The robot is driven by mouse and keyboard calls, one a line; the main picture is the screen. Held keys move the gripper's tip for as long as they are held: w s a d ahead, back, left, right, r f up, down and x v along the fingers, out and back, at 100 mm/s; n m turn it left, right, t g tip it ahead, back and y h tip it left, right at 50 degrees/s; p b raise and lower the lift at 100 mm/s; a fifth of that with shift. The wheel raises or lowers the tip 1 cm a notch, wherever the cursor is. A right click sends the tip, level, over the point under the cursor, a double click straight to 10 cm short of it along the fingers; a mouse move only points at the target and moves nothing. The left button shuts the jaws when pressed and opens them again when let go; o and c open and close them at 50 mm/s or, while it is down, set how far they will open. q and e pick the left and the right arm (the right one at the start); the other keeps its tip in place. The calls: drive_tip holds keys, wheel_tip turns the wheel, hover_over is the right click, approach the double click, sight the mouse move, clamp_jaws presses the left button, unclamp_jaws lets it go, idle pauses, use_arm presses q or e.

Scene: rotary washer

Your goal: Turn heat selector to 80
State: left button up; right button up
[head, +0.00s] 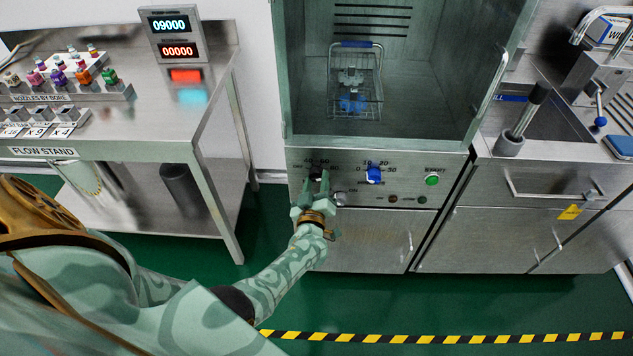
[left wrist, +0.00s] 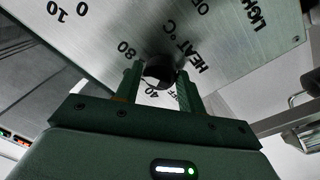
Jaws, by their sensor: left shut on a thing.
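The heat selector (head: 316,172) is a dark knob at the left of the washer's steel control panel (head: 340,225), with numbers around it. My left gripper (head: 316,183) reaches up to it from below and is shut on it. In the left wrist view the dark knob (left wrist: 160,70) sits between the two green fingers of my left gripper (left wrist: 157,82). The printed 80, 40 and HEAT °C show around it there. The knob's pointer is hidden or too dark to read. My right gripper is not in view.
A blue minutes knob (head: 373,175) and a green start button (head: 431,180) lie to the right on the panel. A pale light knob (head: 340,198) is close by my fingers. Above is the washer chamber with a wire basket (head: 355,85). A steel bench (head: 150,152) stands left.

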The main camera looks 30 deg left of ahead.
use_arm(q)
drive_tip(key=shift+s+f, duration=0.2)
drive_tip(key=shift+f, duration=0.15)
drive_tip(key=o, duration=0.9)
drive_tip(key=shift+a+r, duration=0.1)
drive_tip(key=shift+r, duration=0.05)
drive_tip(key=shift+w, duration=0.1)
